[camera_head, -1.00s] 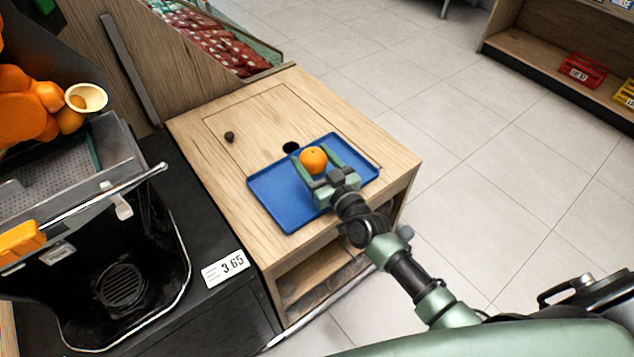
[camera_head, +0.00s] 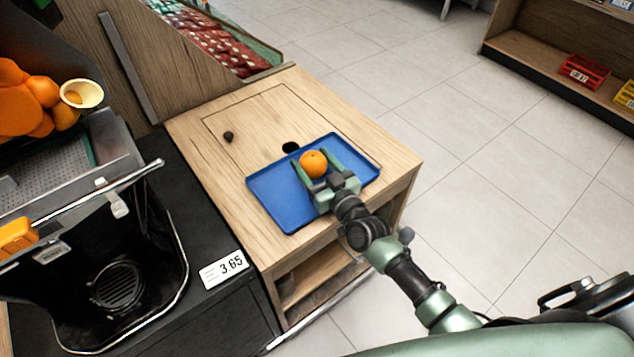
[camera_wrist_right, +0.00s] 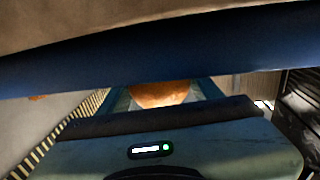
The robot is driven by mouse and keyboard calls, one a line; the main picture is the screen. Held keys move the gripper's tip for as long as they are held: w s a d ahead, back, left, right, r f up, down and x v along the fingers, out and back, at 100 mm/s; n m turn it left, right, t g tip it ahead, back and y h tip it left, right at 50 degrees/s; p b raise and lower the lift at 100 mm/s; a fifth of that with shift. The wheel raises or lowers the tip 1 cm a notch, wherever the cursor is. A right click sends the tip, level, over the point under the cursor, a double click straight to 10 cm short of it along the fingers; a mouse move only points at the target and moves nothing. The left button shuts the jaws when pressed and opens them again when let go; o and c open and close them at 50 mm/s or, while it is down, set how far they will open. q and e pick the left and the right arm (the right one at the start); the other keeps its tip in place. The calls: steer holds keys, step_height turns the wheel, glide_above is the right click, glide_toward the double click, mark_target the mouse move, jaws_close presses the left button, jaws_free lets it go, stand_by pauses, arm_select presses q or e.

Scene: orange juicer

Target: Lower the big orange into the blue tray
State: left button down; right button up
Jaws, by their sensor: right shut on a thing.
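The big orange (camera_head: 313,163) is between the fingers of my right gripper (camera_head: 316,162), which is shut on it. In the head view the orange appears over the back middle of the blue tray (camera_head: 270,198). The tray lies flat on the wooden cabinet top. In the right wrist view the orange (camera_wrist_right: 160,94) shows only in part, between the fingers, behind a dark blue band (camera_wrist_right: 60,62) that looks like the tray's edge. I cannot tell whether the orange touches the tray floor. My left gripper is not in view.
The wooden cabinet (camera_head: 225,165) has a dark hole (camera_head: 290,148) and a small dark knob (camera_head: 228,137) on top. The juicer (camera_head: 110,240) stands at the left, with several oranges above it. A price tag (camera_head: 224,268) lies near the cabinet. Open floor lies to the right.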

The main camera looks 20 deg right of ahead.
steer(key=shift+f+b, duration=0.3)
steer(key=shift+f, duration=0.1)
steer(key=o, duration=1.6)
